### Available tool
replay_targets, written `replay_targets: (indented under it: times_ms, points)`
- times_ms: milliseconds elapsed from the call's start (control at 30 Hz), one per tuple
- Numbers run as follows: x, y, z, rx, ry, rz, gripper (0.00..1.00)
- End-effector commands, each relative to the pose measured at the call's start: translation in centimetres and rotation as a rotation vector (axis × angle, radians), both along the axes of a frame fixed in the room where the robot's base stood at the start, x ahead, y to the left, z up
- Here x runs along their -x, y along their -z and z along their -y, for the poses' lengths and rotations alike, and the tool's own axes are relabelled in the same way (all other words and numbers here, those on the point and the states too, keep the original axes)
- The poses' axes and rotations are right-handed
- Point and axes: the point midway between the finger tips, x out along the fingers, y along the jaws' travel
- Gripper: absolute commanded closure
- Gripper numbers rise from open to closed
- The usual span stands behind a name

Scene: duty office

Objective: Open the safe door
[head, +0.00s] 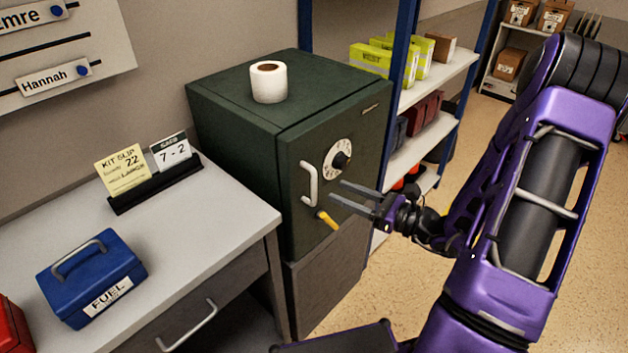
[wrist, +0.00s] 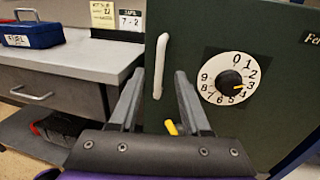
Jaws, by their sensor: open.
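The dark green safe (head: 288,150) stands right of the desk, its door (wrist: 285,75) shut. The door carries a white vertical bar handle (head: 309,184) and a white numbered dial (head: 338,159) with a black knob. In the wrist view the knob's small orange mark (wrist: 239,87) lies near 3. A yellow-gripped lever (head: 327,219) sits below the handle, tilted down to the right; it also shows between my fingers in the wrist view (wrist: 171,127). My gripper (head: 338,190) is open and empty in front of the door, right of the bar handle and below the dial.
A card reading "SAFE 7-2" (head: 170,152) and a kit slip (head: 122,171) stand on the desk (head: 205,230). A blue fuel box (head: 92,278) sits there too. A paper roll (head: 268,82) stands on the safe. Blue-posted shelves (head: 430,85) are close on the right.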

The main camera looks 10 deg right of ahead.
Motion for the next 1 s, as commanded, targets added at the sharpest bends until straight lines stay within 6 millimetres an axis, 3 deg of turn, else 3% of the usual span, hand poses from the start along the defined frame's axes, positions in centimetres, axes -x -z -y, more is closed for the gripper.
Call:
replay_targets:
  times_ms: [100,400,800,867,1000]
  points:
    - [-1.9,0.0,-2.1,-0.001,-0.005,0.001,0.53]
    - [-5.2,0.0,-5.2,0.000,-0.002,0.001,0.53]
    - [-5.8,0.0,-5.7,0.001,0.001,0.001,0.53]
    - [-5.8,0.0,-5.7,0.001,0.000,0.001,0.60]
    - [-5.8,0.0,-5.7,0.001,0.000,0.001,0.85]
